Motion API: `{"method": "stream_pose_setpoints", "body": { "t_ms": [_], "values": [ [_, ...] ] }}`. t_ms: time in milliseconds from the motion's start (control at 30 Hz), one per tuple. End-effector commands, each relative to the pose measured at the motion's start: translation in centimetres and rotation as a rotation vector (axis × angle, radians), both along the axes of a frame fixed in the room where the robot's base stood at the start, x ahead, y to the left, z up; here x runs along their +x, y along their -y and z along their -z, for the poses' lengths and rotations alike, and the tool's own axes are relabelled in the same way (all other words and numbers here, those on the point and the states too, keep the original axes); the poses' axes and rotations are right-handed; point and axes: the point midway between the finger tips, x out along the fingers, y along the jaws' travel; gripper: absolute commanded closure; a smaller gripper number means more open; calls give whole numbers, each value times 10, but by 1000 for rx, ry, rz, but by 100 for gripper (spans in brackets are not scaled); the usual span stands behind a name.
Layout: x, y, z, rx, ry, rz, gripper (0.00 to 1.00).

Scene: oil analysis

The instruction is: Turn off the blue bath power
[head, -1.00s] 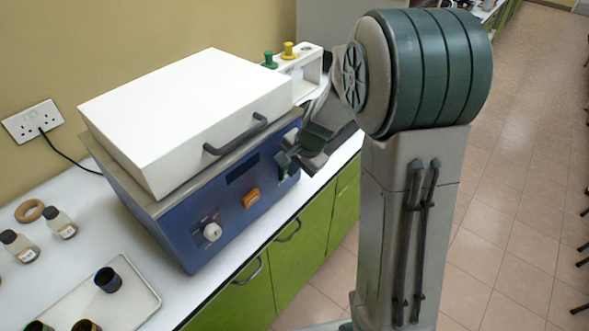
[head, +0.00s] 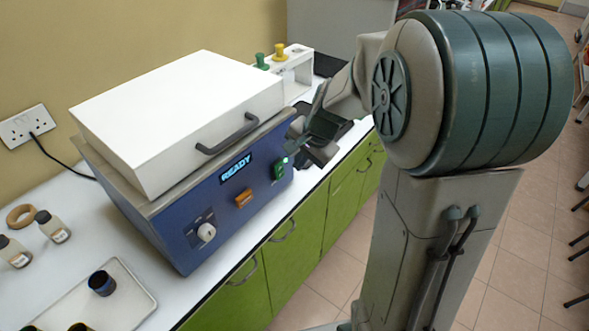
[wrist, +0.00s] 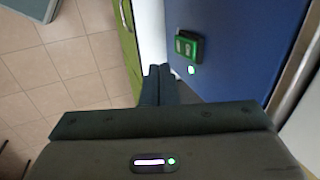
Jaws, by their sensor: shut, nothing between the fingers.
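The blue bath (head: 185,235) stands on the white bench with its white lid (head: 175,110) closed. Its display (head: 237,168) is lit and reads READY. A green power switch (head: 279,169) sits at the right end of the front panel, with a small lit lamp beside it. The wrist view shows the green switch (wrist: 188,46) and the glowing lamp (wrist: 191,70) just under it. My gripper (head: 294,133) is shut and empty, in front of the panel's right end near the switch. In the wrist view its closed fingertips (wrist: 159,70) are apart from the switch.
The panel also has an orange rocker (head: 244,198) and a white knob (head: 206,232). A white rack (head: 300,62) with green and yellow tops stands behind the bath. Bottles, a cork ring (head: 21,215) and a tray (head: 135,290) lie at left. Green cabinets are below.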

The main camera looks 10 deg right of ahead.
Motion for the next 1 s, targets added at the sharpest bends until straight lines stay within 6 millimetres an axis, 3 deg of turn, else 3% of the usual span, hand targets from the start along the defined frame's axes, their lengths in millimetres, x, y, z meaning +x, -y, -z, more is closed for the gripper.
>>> {"method": "stream_pose_setpoints", "body": {
  "t_ms": [200,400,1000],
  "values": [
    [-9,14,-40,-1,4,13,100],
    [-13,16,-56,-1,1,10,100],
    [-16,12,-49,-16,-18,0,100]
  ]
}}
